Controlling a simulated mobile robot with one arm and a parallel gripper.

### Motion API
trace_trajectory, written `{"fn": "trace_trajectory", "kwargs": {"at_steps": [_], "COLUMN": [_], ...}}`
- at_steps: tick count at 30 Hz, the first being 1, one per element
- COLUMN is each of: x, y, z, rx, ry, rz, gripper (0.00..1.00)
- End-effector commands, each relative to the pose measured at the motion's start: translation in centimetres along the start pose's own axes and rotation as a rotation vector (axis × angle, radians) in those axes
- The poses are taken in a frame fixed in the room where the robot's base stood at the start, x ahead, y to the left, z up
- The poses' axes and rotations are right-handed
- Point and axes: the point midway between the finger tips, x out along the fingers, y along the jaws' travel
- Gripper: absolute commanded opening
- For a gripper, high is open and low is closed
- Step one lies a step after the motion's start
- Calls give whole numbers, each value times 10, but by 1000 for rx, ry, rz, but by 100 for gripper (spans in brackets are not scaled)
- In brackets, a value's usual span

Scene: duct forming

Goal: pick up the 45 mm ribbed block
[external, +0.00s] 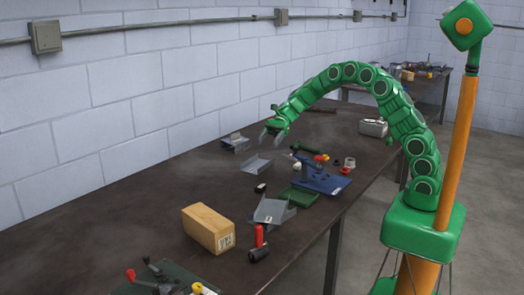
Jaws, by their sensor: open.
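My green arm arches over the table from the right. My gripper (273,138) hangs at its end over the back-left part of the table, fingers apart, with nothing seen between them. I cannot tell for certain which thing is the 45 mm ribbed block. A small grey metal piece (236,143) lies left of my gripper near the wall; any ribs on it are too small to make out. A silver-grey block-like thing (373,128) lies at the far right of the table, well away from my gripper.
Bent sheet-metal pieces (257,164) (271,211) lie on the dark table (150,215). A blue-based tool (322,181), a green pad (299,197), a tan box (208,228) and a red-and-black cylinder (259,243) also stand there. The table's left side is mostly clear.

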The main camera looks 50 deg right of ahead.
Motion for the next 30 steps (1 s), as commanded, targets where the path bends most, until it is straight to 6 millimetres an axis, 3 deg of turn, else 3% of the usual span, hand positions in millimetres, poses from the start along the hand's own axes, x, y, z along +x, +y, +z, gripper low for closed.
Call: {"fn": "trace_trajectory", "kwargs": {"at_steps": [9,15,21,30], "x": [35,54,61,83], "y": [1,2,1,1], "z": [-84,-128,-147,-149], "rx": [9,5,1,-1], "ry": [-1,-1,-2,-1], "rz": [3,3,1,3], "gripper": [68,68,68,68]}}
